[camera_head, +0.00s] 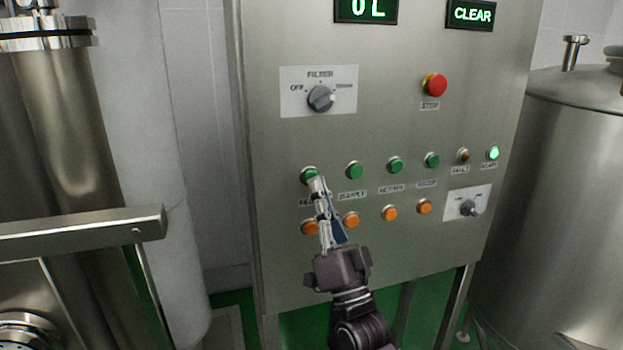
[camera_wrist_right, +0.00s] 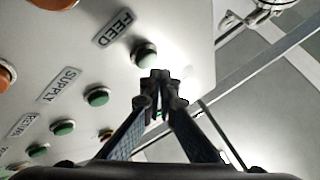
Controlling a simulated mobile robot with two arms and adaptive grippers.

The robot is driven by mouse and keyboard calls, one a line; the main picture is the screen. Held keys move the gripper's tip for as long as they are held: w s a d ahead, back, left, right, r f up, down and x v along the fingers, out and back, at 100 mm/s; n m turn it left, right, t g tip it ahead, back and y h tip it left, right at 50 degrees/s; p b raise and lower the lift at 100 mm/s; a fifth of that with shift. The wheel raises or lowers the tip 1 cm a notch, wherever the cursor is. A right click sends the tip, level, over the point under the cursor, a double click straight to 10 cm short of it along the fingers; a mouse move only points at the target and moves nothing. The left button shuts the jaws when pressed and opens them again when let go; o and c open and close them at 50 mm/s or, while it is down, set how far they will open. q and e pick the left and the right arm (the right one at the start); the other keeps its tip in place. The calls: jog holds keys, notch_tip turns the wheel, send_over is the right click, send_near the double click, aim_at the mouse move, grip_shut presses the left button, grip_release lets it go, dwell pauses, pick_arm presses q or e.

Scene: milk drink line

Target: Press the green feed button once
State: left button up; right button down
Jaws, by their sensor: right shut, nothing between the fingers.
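The green feed button (camera_head: 309,173) is at the left end of the row of green buttons on the steel panel (camera_head: 400,130). In the right wrist view the feed button (camera_wrist_right: 145,54) sits beside its FEED label (camera_wrist_right: 113,28). My right gripper (camera_head: 315,182) is shut and empty, its fingertips just below the feed button in the head view. In the right wrist view the fingertips (camera_wrist_right: 160,78) show close to the button's edge; I cannot tell whether they touch it. The gripper partly covers the label under the button. My left gripper is not in view.
Other green buttons, such as the supply button (camera_head: 354,170), continue to the right. Orange buttons (camera_head: 390,213) sit in a row below. A red stop button (camera_head: 435,85) and a filter knob (camera_head: 321,98) are above. Steel tanks stand left and right (camera_head: 550,190).

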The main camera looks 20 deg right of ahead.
jog(key=shift+w, duration=0.15)
jog(key=shift+w, duration=0.3)
jog(key=shift+w+b, duration=0.3)
jog(key=shift+w, duration=0.1)
dwell(0.9)
jog(key=shift+s, duration=0.1)
jog(key=shift+s+p, duration=0.3)
jog(key=shift+s, duration=0.5)
jog(key=s+p, duration=0.1)
jog(key=s, duration=0.4)
jog(key=shift+d+p, duration=0.1)
jog(key=shift+p, duration=0.2)
